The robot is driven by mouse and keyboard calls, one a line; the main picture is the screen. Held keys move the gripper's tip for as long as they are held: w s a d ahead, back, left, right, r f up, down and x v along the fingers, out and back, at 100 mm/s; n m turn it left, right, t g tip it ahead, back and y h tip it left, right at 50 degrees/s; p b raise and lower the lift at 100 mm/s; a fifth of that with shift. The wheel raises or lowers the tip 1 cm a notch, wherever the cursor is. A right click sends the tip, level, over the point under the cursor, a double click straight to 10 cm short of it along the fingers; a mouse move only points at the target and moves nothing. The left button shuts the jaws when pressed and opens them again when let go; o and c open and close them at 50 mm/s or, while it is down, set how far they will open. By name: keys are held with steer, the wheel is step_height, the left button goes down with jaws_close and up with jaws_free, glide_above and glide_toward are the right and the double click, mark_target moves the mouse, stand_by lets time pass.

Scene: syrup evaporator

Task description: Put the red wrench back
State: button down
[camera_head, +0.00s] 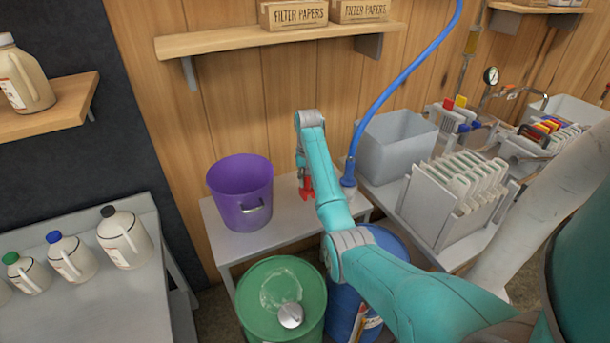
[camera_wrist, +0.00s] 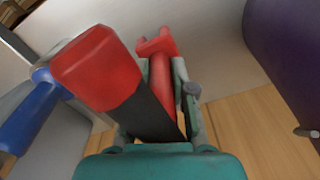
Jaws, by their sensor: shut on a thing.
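The red wrench shows in the wrist view as a red shaft with a forked end (camera_wrist: 157,45), held between the fingers of my gripper (camera_wrist: 160,88). A thick red-ended piece with a black section (camera_wrist: 97,70) lies in front of it, close to the camera; I cannot tell if it is part of the wrench. In the head view my gripper (camera_head: 304,176) points down over the white side table, with red wrench parts (camera_head: 306,190) below it. Whether the wrench touches the table is unclear. My arm and fingers hide part of it.
A purple bucket (camera_head: 240,192) stands left of my gripper. A blue hose (camera_head: 399,82) with its fitting (camera_head: 348,180) is close on the right. The side table's (camera_head: 237,243) front left is bare. A green drum (camera_head: 281,300) and a blue drum (camera_head: 341,301) stand in front.

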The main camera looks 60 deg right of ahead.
mark_target(307, 189)
stand_by(0.3)
steer(key=shift+f, duration=1.15)
steer(key=shift+f, duration=0.1)
steer(key=shift+f, duration=0.55)
steer(key=shift+c, duration=1.2)
jaws_free()
